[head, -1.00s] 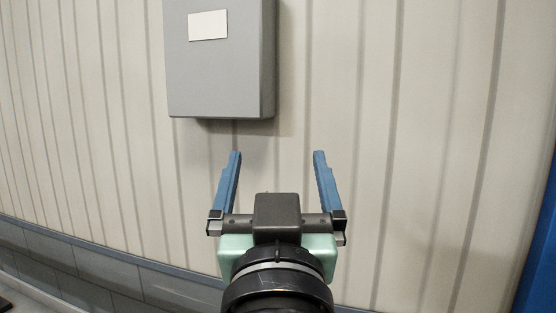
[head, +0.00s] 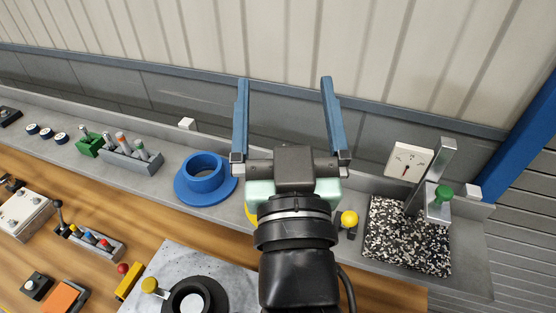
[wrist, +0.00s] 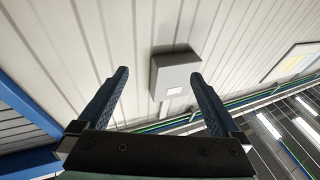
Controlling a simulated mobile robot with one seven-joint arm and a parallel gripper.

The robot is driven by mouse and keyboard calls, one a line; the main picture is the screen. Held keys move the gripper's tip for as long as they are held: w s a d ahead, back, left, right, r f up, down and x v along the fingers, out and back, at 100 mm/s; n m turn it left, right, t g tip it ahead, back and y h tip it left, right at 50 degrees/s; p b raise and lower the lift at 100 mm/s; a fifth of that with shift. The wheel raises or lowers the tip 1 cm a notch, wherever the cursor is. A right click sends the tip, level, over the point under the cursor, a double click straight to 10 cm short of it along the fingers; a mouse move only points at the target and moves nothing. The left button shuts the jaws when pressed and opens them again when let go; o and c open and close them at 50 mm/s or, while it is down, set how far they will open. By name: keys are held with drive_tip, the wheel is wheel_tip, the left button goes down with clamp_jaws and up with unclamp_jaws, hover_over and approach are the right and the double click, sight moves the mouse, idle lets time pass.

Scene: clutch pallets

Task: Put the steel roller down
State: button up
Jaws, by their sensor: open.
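My gripper (head: 285,82) is raised in front of the ribbed wall, above the grey shelf, its two blue fingers spread wide. Nothing is between them. In the wrist view my gripper (wrist: 159,74) is also open and empty, pointing at the wall and a grey wall box (wrist: 175,74). I cannot pick out the steel roller with certainty in either view. A grey rack (head: 131,158) on the shelf at left holds several small upright pieces, too small to name. My arm hides part of the bench below the gripper.
A blue flanged ring (head: 205,180) sits on the shelf left of my gripper. A speckled granite plate (head: 405,245) with a gauge stand (head: 432,178) stands right. A yellow-knobbed item (head: 348,219) is close beside my arm. The wooden bench (head: 140,222) holds a lever block (head: 92,240) and other parts.

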wheel_tip(320, 180, down, 19)
drive_tip(key=s+g+b, duration=0.3)
drive_tip(key=b, duration=0.1)
drive_tip(key=w+p, duration=0.5)
drive_tip(key=w, duration=0.8)
drive_tip(key=shift+w+a+p, duration=0.15)
drive_tip(key=shift+a+p, duration=0.25)
clamp_jaws()
drive_tip(key=shift+r, duration=0.1)
